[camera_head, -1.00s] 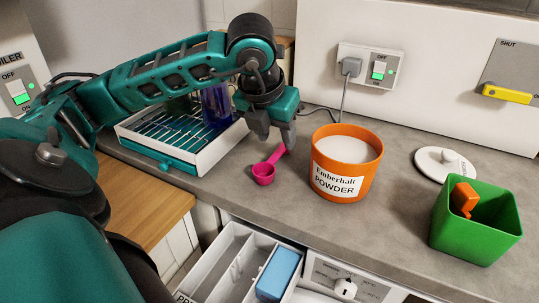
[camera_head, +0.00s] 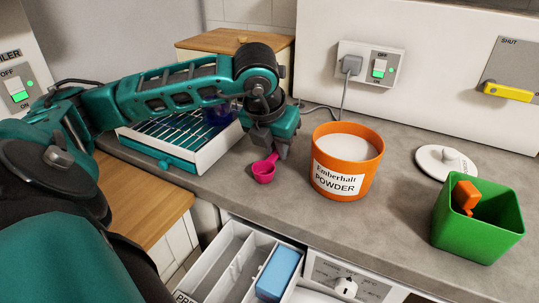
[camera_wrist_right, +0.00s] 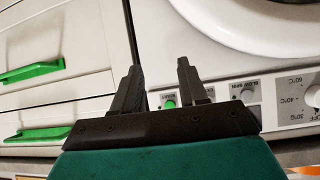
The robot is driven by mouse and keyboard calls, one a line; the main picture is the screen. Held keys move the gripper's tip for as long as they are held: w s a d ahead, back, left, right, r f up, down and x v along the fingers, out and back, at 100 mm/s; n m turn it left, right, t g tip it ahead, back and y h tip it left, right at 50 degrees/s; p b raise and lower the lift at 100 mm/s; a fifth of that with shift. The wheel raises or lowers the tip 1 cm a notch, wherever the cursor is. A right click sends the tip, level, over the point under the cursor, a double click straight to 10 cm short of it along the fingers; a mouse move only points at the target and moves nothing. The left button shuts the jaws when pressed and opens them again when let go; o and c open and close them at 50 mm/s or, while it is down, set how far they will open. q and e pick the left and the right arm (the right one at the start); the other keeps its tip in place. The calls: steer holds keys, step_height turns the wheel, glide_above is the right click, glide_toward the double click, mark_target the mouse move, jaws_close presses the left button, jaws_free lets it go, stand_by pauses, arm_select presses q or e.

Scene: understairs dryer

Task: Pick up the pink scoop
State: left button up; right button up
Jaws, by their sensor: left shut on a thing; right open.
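The pink scoop (camera_head: 264,171) is on the grey counter, left of the orange powder tub (camera_head: 325,160). Its round bowl faces the front and its handle runs back and up to my left gripper (camera_head: 281,152). My left gripper points down and is shut on the handle's far end, which the fingers partly hide. I cannot tell whether the bowl still touches the counter. My right gripper (camera_wrist_right: 158,80) is open and empty in the right wrist view, in front of a white machine with a round door (camera_wrist_right: 250,30).
A white rack tray with teal bars (camera_head: 205,157) stands left of the scoop. A green bin (camera_head: 470,244) with an orange object and a white lid (camera_head: 432,163) are at the right. An open drawer (camera_head: 232,262) with a blue block (camera_head: 278,274) juts out below the counter.

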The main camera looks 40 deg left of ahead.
arm_select(q)
jaws_close()
arm_select(e)
steer(key=shift+f, duration=0.1)
arm_select(q)
steer(key=shift+r, duration=0.1)
arm_select(e)
steer(key=shift+s+d+f, duration=0.1)
steer(key=shift+s+d, duration=0.1)
arm_select(q)
step_height(320, 180, up, 20)
steer(key=p, duration=0.5)
arm_select(e)
steer(key=d+r, duration=0.2)
steer(key=shift+s+r+h, duration=0.3)
steer(key=shift+s, duration=0.1)
